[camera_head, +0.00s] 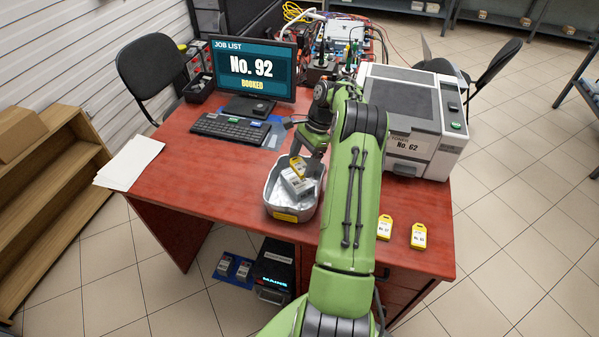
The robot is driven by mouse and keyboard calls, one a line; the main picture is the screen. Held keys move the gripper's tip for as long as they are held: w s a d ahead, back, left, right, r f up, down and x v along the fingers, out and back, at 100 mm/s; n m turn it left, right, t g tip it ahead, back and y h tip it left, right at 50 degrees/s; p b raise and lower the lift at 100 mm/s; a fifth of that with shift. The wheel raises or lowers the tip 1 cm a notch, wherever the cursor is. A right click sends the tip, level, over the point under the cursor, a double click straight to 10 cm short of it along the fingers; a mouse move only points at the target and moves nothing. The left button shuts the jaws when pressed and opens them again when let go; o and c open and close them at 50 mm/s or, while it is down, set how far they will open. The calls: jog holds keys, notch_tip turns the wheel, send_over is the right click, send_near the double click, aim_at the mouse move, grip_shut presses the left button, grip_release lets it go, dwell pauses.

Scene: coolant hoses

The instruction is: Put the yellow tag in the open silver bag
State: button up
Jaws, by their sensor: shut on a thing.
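The open silver bag (277,194) stands on the red desk, left of my green arm, with a yellow label on its front. A grey-white block-like item (300,184) shows inside its opening. A yellow tag (297,166) with a loop-like shape is over the bag's opening. My gripper (300,155) is shut on this tag, just above the bag; the fingertips are small and partly hidden. I cannot tell whether the tag touches the item below. Two more yellow tags with white faces lie on the desk right of my arm, one (384,228) beside the other (418,236).
A grey-white machine (415,115) labelled "No. 62" stands at the right. Papers (130,162) lie at the left corner. The desk left of the bag is clear.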

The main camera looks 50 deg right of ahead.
notch_tip(320, 180, down, 4)
jog(key=shift+w+f+b, duration=0.1)
jog(key=shift+f+b, duration=0.05)
jog(key=shift+b, duration=0.25)
jog(key=shift+f, duration=0.1)
jog(key=o, duration=0.9)
jog(key=shift+o, duration=0.2)
jog(key=p+v, duration=0.4)
jog(key=v, duration=0.8)
notch_tip(320, 180, up, 10)
jog(key=n+h, duration=0.2)
jog(key=n, duration=0.3)
send_over(302, 170)
jog(key=w+a, duration=0.4)
jog(key=w, duration=0.1)
jog(key=s+a+r+n+h, duration=0.15)
jog(key=a+r+n, duration=0.35)
jog(key=a, duration=0.6)
jog(key=s+a+r+n+t+h, duration=0.15)
jog(key=s+a+r+n, duration=0.35)
jog(key=s+a, duration=0.65)
jog(key=s+a+f+n+t, duration=0.3)
jog(key=s+n, duration=0.3)
jog(key=s, duration=0.4)
jog(key=shift+a+f+y, duration=0.25)
jog(key=shift+a+y, duration=0.05)
jog(key=shift+a, duration=0.1)
